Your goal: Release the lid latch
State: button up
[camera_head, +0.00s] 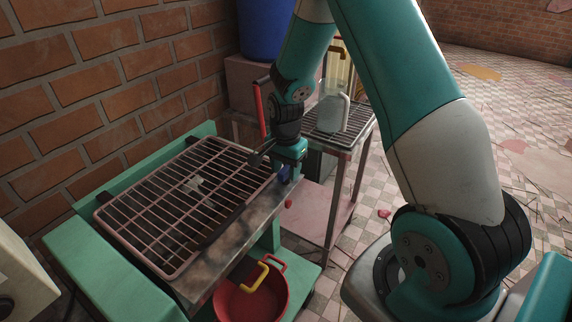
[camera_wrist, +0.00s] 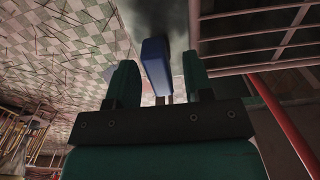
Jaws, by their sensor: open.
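The lid is a pinkish wire grille (camera_head: 160,262) lying shut over the green-framed machine (camera_head: 75,240); its bars also show in the wrist view (camera_wrist: 262,42). A small blue piece (camera_head: 284,175), apparently the latch handle, is at the machine's right end, below the metal edge. In the wrist view the blue piece (camera_wrist: 156,66) stands between my two fingers, with a gap on each side. My gripper (camera_head: 288,168) points down at that corner, fingers apart and holding nothing. The latch's catch is hidden from both views.
A red pot (camera_head: 250,304) sits below the machine's front edge, near a yellow handle (camera_head: 262,276). A brick wall (camera_head: 110,85) closes the left. Tiled floor (camera_head: 500,95) is open at right.

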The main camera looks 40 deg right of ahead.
aim_at(286, 168)
notch_tip(286, 168, up, 17)
jog(key=shift+r+b, duration=0.2)
jog(key=shift+b, duration=0.15)
dwell(0.5)
jog(key=s+a+r+n+y, duration=0.2)
jog(key=s+a+n, duration=0.8)
jog(key=s+a, duration=0.1)
jog(key=s+a+r+n+y, duration=0.2)
jog(key=s+a+n, duration=0.9)
jog(key=s, duration=0.1)
jog(key=shift+a, duration=0.15)
jog(key=shift+w+r, duration=0.15)
jog(key=shift+c, duration=0.5)
